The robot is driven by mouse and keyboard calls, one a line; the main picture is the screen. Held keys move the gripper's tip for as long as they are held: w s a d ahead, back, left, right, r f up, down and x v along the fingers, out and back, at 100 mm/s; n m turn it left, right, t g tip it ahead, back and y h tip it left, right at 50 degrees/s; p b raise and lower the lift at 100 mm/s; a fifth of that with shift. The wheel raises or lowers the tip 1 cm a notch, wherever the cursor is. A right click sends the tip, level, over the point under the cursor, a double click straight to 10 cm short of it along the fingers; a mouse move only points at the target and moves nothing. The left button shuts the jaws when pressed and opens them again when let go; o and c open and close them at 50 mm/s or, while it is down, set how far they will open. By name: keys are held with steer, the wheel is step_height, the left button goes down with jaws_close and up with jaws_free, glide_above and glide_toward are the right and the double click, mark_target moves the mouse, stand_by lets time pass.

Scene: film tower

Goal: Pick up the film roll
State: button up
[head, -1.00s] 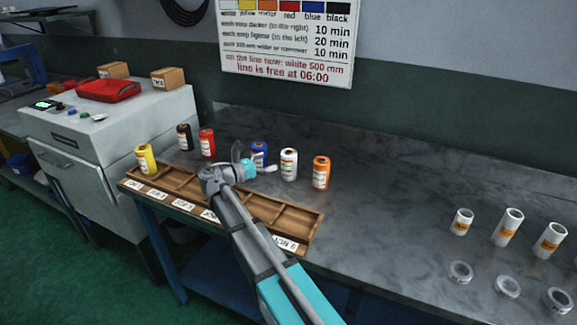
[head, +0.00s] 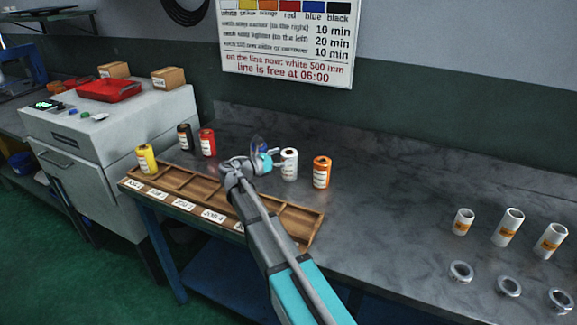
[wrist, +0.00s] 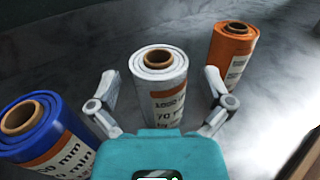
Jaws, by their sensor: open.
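Film rolls stand upright on the grey bench: yellow (head: 146,158), black (head: 185,138), red (head: 207,142), blue (head: 256,143), white (head: 290,165) and orange (head: 321,172). My gripper (head: 268,160) is beside the white roll and partly hides the blue one. In the wrist view, my gripper (wrist: 160,76) is open, its fingers to the left and right of the white roll (wrist: 158,82). The roll stands ahead of the palm, and I see no grip on it. The blue roll (wrist: 45,135) is close at the left finger, the orange roll (wrist: 232,55) beyond the right finger.
A wooden compartment tray (head: 312,226) with labels lies along the bench's front edge. Small white rolls (head: 508,227) and rings (head: 508,287) sit at the right. A grey cabinet (head: 150,125) with a red tray (head: 108,90) stands at the left. The bench behind the rolls is clear.

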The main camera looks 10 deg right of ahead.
mark_target(294, 150)
steer(key=shift+x, duration=2.15)
steer(key=shift+w+f, duration=0.15)
steer(key=c, duration=1.1)
steer(key=shift+c, duration=0.2)
steer(key=shift+r+p, duration=1)
steer(key=shift+r, duration=0.1)
steer(key=s+a+r+p, duration=0.8)
steer(key=s+r+p, duration=0.3)
steer(key=shift+s, duration=0.3)
